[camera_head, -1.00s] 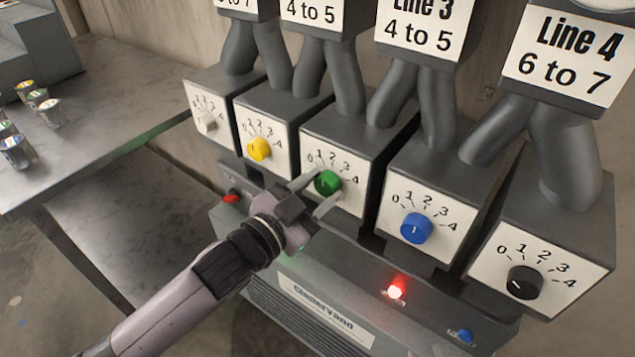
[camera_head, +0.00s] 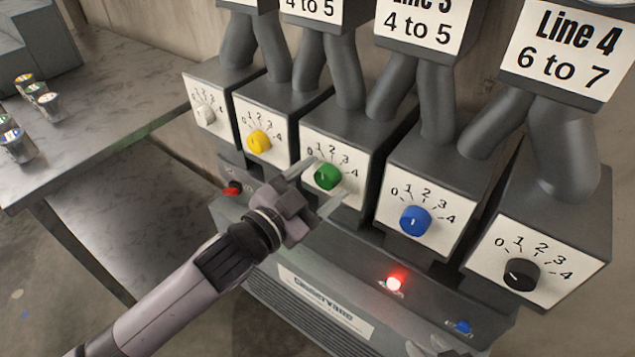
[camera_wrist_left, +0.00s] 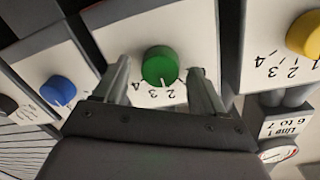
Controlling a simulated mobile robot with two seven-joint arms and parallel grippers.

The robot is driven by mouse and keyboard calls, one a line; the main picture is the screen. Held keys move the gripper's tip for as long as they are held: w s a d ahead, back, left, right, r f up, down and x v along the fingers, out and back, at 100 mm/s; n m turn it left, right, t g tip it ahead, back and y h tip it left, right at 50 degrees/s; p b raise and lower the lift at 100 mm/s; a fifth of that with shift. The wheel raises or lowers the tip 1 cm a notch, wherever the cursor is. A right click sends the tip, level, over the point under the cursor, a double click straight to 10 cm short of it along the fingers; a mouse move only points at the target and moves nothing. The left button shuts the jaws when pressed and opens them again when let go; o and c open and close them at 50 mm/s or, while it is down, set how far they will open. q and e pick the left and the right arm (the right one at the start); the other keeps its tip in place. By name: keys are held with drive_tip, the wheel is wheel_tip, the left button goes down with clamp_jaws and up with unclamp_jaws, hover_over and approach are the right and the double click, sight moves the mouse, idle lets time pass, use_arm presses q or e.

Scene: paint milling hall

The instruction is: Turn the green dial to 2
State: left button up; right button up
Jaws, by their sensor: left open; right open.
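The green dial (camera_head: 327,176) is a round knob on a white plate marked 0 to 4, on the middle grey box. My left gripper (camera_head: 324,183) is open at it, with one finger on each side. In the left wrist view, the upside-down green dial (camera_wrist_left: 160,65) sits between the spread fingers of the left gripper (camera_wrist_left: 158,76), with visible gaps. A small pale mark on its lower rim there lies near the 2 and 3; the exact setting is unclear. Part of my right gripper (camera_head: 440,347) shows at the bottom edge of the head view.
White (camera_head: 205,114), yellow (camera_head: 259,142), blue (camera_head: 416,221) and black (camera_head: 521,274) dials are on neighbouring boxes. Below are a red button (camera_head: 233,188), a lit red lamp (camera_head: 394,283) and a blue button (camera_head: 463,327). A metal table (camera_head: 110,120) with several small cans stands left.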

use_arm(q)
drive_tip(key=v, duration=0.7)
drive_tip(key=shift+s, duration=0.1)
idle(0.5)
drive_tip(key=s+a+f+n+g+y, duration=0.1)
drive_tip(key=s+a+f+n+y, duration=0.2)
drive_tip(key=f, duration=0.4)
drive_tip(key=s+a+f+n+g+y+p, duration=0.1)
drive_tip(key=s+a+f+n+y, duration=0.2)
drive_tip(key=s+a+f, duration=0.3)
drive_tip(key=s+a+f+n+g+y, duration=0.1)
drive_tip(key=s+a+f+n+y, duration=0.2)
drive_tip(key=f, duration=0.6)
drive_tip(key=s+a+n, duration=0.1)
drive_tip(key=a+n, duration=0.1)
drive_tip(key=a, duration=0.1)
drive_tip(key=shift+s+a+f+p, duration=0.15)
drive_tip(key=shift+s+a+p, duration=0.2)
drive_tip(key=shift+a, duration=0.05)
drive_tip(key=shift+d, duration=0.1)
